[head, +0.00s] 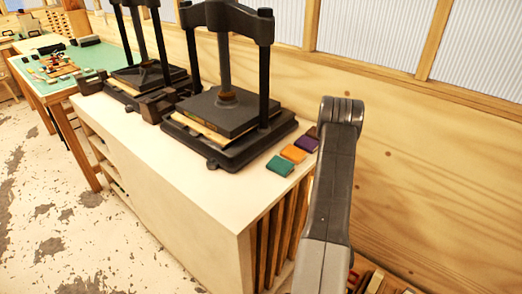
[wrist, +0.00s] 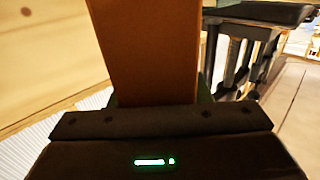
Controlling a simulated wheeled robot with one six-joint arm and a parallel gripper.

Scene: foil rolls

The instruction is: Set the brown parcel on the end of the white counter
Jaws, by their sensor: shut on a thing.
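The brown parcel (wrist: 147,45) fills the upper middle of the wrist view, rising from between the jaws of my gripper (wrist: 158,100). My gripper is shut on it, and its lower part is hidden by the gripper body. The white counter (head: 222,198) runs from the upper left to the near right in the head view, with a bare strip of top at its near end. In the head view my arm stands over the right side of that end. The parcel and gripper cannot be made out there.
Two black presses, the nearer (head: 228,125) and the farther (head: 145,75), stand on the counter. Several small squares lie near its end, including teal (head: 280,166), orange (head: 293,153) and purple (head: 306,143). A wooden wall (head: 430,160) backs the counter. A green-topped table (head: 85,57) stands beyond.

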